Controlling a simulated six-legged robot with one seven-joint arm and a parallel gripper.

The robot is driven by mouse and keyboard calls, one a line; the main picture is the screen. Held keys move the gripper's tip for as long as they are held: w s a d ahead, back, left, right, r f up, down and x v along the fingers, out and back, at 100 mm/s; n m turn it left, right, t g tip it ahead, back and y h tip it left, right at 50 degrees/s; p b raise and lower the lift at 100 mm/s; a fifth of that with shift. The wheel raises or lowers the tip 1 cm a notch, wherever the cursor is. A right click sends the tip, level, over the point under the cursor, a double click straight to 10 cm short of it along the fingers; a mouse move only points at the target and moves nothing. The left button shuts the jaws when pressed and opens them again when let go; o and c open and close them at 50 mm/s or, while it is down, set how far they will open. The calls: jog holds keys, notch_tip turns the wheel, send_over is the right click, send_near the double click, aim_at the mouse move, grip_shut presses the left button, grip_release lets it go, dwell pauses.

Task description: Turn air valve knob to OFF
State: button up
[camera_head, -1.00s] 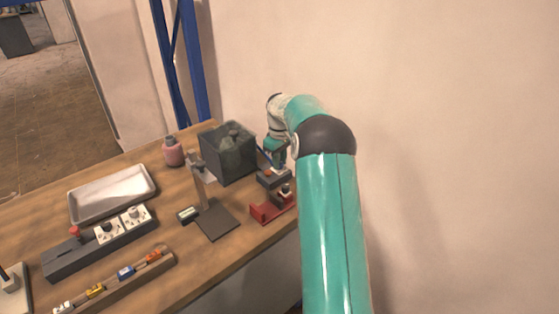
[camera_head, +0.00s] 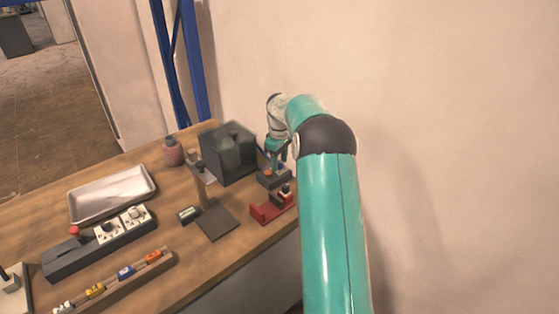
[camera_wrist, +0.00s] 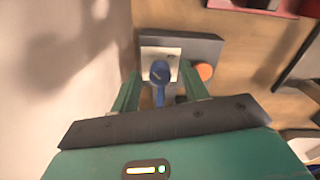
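A blue knob (camera_wrist: 160,74) sits on a white plate on top of a grey box (camera_wrist: 205,48), with an orange button (camera_wrist: 204,71) beside it. My gripper (camera_wrist: 158,78) is open, with one green finger on each side of the knob in the wrist view. I cannot tell whether either finger touches the knob. In the head view my gripper (camera_head: 277,158) is just above the grey box (camera_head: 274,180) at the table's right edge; the knob is mostly hidden there. Any marking by the knob is too small to read.
A dark, see-through chamber box (camera_head: 228,153) stands close left of my gripper. A red-based device (camera_head: 268,213) is in front. A stand (camera_head: 218,222), pink bottle (camera_head: 172,152), metal tray (camera_head: 112,194) and grey control strip (camera_head: 75,258) lie farther left. A bare wall rises at right.

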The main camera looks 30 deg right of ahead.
aim_at(279, 162)
notch_tip(279, 162, up, 14)
dwell(0.7)
dwell(0.4)
jog(key=s+a+r+m+t, duration=0.1)
jog(key=s+a+r, duration=0.3)
jog(key=a, duration=0.2)
jog(key=s+a+r+t+h, duration=0.1)
jog(key=s+a+r, duration=0.3)
jog(key=a, duration=0.3)
jog(key=s+a+r+m, duration=0.1)
jog(key=s+a+r, duration=0.2)
jog(key=s+a, duration=0.25)
jog(key=s+a+f+m+t, duration=0.1)
jog(key=s+a+f, duration=0.1)
jog(key=s+a, duration=0.2)
jog(key=s+a+f+m+t, duration=0.1)
jog(key=s+a, duration=0.3)
jog(key=s, duration=0.6)
jog(key=s+a+f+t+y, duration=0.1)
jog(key=s+a+f, duration=0.2)
jog(key=s, duration=0.4)
jog(key=shift+a+f+m+t, duration=0.3)
jog(key=shift+a+f+m, duration=0.1)
jog(key=shift+f, duration=0.05)
